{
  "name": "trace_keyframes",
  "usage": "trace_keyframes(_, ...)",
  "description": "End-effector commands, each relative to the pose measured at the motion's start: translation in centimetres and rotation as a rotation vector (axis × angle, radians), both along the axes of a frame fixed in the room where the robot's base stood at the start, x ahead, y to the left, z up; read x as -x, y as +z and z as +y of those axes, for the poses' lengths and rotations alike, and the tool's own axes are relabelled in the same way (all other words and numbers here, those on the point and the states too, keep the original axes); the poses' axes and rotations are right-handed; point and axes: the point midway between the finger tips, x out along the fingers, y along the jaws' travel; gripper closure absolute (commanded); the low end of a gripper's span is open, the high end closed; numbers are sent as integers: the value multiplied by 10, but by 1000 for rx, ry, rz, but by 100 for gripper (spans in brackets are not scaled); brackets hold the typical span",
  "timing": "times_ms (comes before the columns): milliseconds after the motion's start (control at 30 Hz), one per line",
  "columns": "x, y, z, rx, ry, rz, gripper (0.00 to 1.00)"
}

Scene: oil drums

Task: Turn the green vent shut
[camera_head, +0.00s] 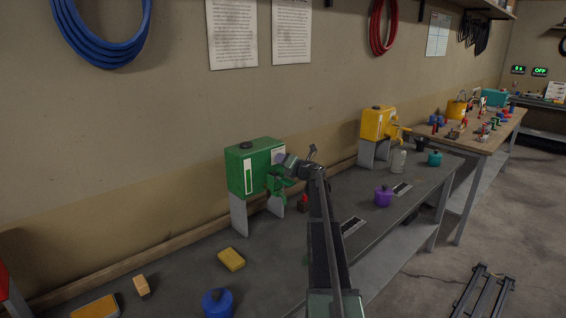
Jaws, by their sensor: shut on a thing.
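The green drum (255,168), a box-shaped tank with a dark cap (246,145) on top and a pale gauge strip on its side, stands on grey legs on the dark bench. My gripper (286,165) is at the drum's right end face, beside a pale label there. It is shut on a small part at that face, which appears to be the green vent; the jaws and wrist hide it, so its turn angle cannot be read. Green tap parts (279,186) show just below my gripper.
A yellow drum (378,124) with a yellow tap stands farther right. A purple pot (383,197), clear bottle (398,161), teal pot (435,158), blue pot (217,303) and yellow sponge (231,259) are on the dark bench (185,288). A small red item (303,203) sits near the green drum.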

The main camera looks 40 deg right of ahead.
Motion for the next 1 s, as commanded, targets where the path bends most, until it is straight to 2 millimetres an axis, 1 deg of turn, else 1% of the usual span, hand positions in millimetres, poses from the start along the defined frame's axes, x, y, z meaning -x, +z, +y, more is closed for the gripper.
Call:
trace_keyframes(267, 0, 0, 0, -28, 0, 2, 89)
trace_keyframes(467, 0, 0, 0, -116, 0, 10, 89)
trace_keyframes(667, 0, 1, 0, -267, 0, 22, 89)
trace_keyframes(1000, 0, 1, 1, -587, 0, 49, 89)
